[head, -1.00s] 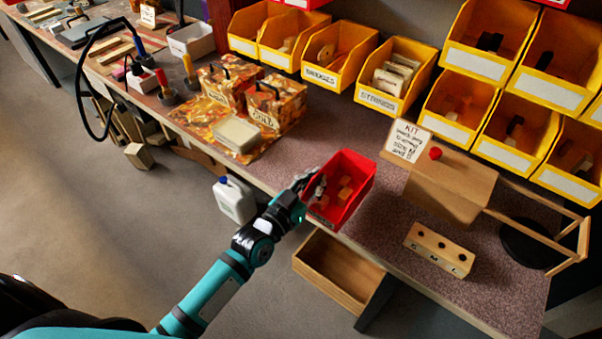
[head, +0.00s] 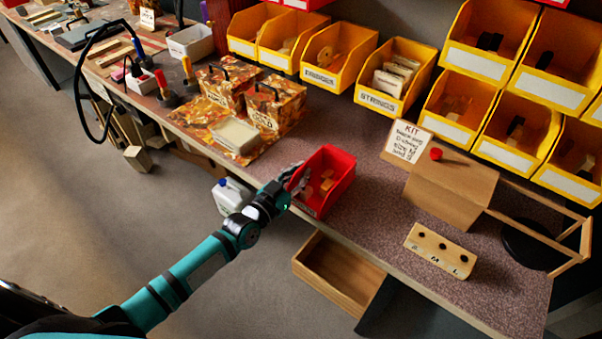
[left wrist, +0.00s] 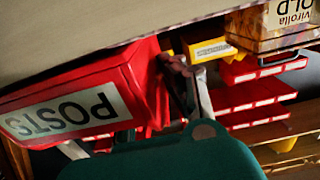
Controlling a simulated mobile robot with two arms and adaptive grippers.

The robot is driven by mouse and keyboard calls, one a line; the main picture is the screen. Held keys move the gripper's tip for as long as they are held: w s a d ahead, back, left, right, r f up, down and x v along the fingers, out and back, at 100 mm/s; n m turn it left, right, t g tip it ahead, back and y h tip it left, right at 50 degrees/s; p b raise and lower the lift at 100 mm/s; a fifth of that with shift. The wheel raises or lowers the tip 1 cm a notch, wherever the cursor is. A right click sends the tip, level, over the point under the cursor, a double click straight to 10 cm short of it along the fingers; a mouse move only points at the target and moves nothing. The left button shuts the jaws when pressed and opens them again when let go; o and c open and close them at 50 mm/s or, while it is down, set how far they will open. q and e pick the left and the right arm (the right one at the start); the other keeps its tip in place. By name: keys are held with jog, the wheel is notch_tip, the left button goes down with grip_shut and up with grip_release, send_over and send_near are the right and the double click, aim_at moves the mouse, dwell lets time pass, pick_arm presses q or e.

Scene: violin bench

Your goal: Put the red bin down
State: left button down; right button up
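The red bin (head: 343,179) is at the front edge of the bench, left of the wooden box, with several small wooden pieces inside. In the left wrist view the bin (left wrist: 120,75) shows a white label reading POSTS. My left gripper (head: 297,180) is at the bin's near left side and shut on its wall; in the left wrist view a finger lies against the red wall. I cannot tell whether the bin's underside touches the bench. My right gripper is not in view.
The bench top (head: 375,220) is bare around the bin. A wooden box with a red knob (head: 450,185) and a block with holes (head: 440,250) stand right. An open drawer (head: 335,270) juts out below.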

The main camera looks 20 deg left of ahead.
pick_arm(q)
jog(key=shift+f, duration=0.2)
jog(key=c, duration=1.5)
grip_release()
jog(key=shift+r, duration=0.1)
jog(key=shift+r, duration=0.15)
jog(key=shift+s+a, duration=0.1)
jog(key=shift+s, duration=0.25)
jog(key=v, duration=1.1)
jog(key=shift+s+a, duration=0.1)
jog(key=shift+s, duration=0.05)
